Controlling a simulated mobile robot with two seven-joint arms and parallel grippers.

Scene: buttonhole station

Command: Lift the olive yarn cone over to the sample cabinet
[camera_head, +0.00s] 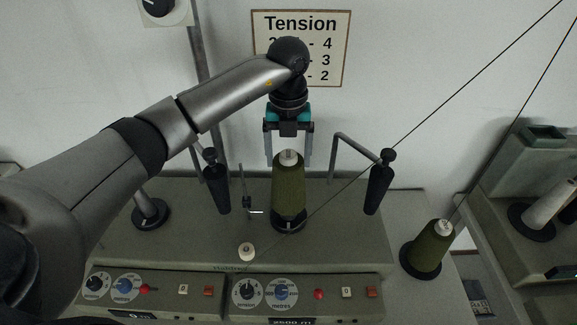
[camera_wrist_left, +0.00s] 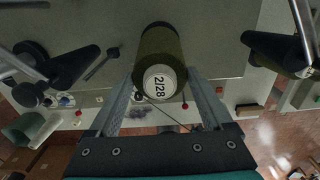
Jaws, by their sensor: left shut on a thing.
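An olive yarn cone (camera_head: 289,190) with a white top stands upright over a dark round base on the winding machine. It also shows from above in the left wrist view (camera_wrist_left: 158,45), its white end marked "2/28". My left gripper (camera_head: 288,160) comes down from above, its two grey fingers on either side of the cone's top, and is shut on it. I cannot tell whether the cone is clear of its base. A second olive cone (camera_head: 430,246) stands on a dark base at the right. I cannot make out the sample cabinet. My right gripper is out of view.
Dark tapered holders on bent rods (camera_head: 217,188) (camera_head: 378,188) flank the cone on both sides. Thin dark lines run from the upper right toward the cones. A control panel (camera_head: 245,290) lies in front. A grey unit (camera_head: 535,170) with a pale cone (camera_head: 550,204) is at the right.

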